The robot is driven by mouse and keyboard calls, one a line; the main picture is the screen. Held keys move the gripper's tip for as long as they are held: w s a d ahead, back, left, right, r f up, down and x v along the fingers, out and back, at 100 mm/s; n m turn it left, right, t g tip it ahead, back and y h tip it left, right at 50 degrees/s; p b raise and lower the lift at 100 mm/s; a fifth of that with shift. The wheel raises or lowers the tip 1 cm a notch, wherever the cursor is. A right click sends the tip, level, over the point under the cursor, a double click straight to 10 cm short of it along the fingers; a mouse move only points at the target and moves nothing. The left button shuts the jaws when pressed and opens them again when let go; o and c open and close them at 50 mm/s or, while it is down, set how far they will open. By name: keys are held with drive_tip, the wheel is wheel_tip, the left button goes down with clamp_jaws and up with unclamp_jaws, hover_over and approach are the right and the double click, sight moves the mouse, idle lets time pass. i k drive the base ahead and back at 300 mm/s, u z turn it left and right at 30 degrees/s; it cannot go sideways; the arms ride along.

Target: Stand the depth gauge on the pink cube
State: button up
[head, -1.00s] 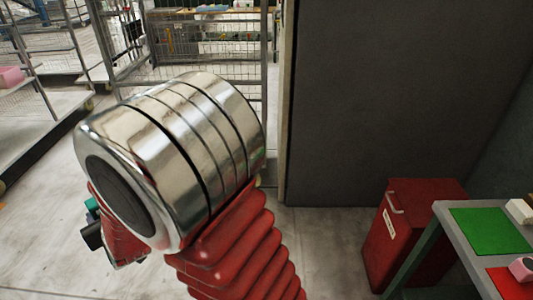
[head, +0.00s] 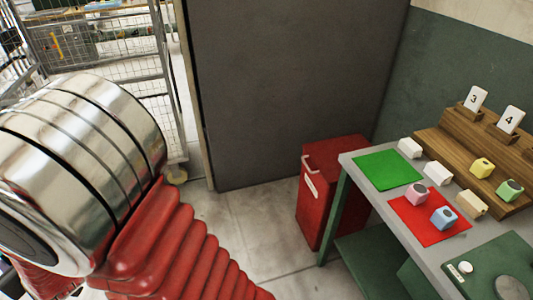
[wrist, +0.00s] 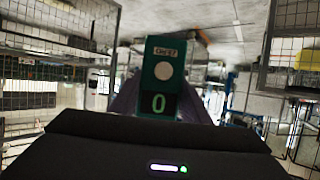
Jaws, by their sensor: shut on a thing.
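In the wrist view my gripper (wrist: 158,108) is shut on the depth gauge (wrist: 163,48), a dark green block with a small label, a pale round button and a display reading 0. The gauge's lower end is hidden behind the gripper's dark housing. In the head view the gripper and gauge are not clearly visible beyond my arm at the left. The pink cube (head: 415,194) sits on a red mat (head: 403,219) on the grey workbench at the right, well away from my arm. A blue cube (head: 443,217) sits beside it on the same mat.
Wire cages stand at the back left.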

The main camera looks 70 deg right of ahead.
sight(420, 188)
drive_tip(key=k, duration=0.8)
drive_tip(key=z, duration=0.75)
drive_tip(key=i, duration=0.45)
drive_tip(key=z, duration=0.1)
